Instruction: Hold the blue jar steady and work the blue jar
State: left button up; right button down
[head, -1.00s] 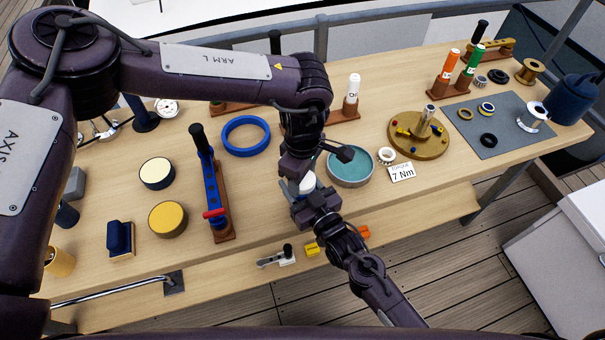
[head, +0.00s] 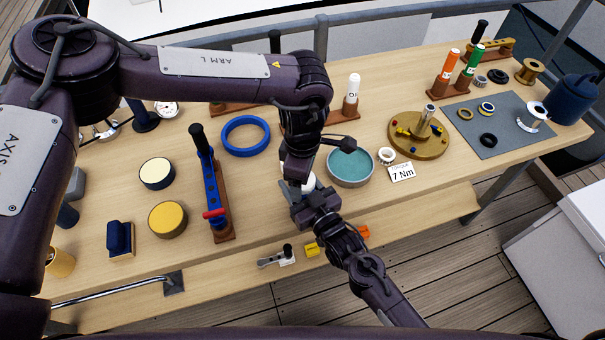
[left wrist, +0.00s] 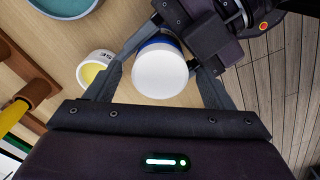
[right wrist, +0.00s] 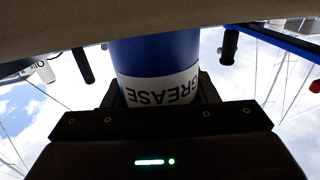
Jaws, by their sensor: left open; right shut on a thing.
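The blue jar (right wrist: 155,55) has a white label reading "GREASE", upside down in the right wrist view. My right gripper (right wrist: 160,90) is shut on it; the gripper also shows in the head view (head: 317,205). In the left wrist view the jar's white lid (left wrist: 160,73) faces the camera, with a blue edge behind it. My left gripper (left wrist: 168,60) is open, its fingers on either side of the lid. I cannot tell whether they touch it. In the head view the two grippers hide most of the jar; only a bit of white lid (head: 309,183) shows.
A teal-lined round dish (head: 350,168), a white ring (head: 387,156) and a "7 Nm" card (head: 401,172) lie right of the grippers. A blue ring (head: 246,135) and a blue tool on a wooden stand (head: 222,205) are to the left. A lower shelf holds small items.

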pick_arm(q)
notch_tip(320, 180, up, 4)
jog(key=shift+r, duration=0.2)
jog(key=shift+c, duration=0.3)
jog(key=r+m, duration=0.2)
jog(key=m, duration=0.1)
jog(key=shift+w+m, duration=0.15)
jog(key=shift+m, duration=0.15)
jog(key=r+m, duration=0.1)
jog(key=m, duration=0.1)
jog(key=shift+m, duration=0.3)
jog(key=shift+r+m, duration=0.1)
jog(key=shift+m, duration=0.2)
jog(key=shift+f, duration=3.9)
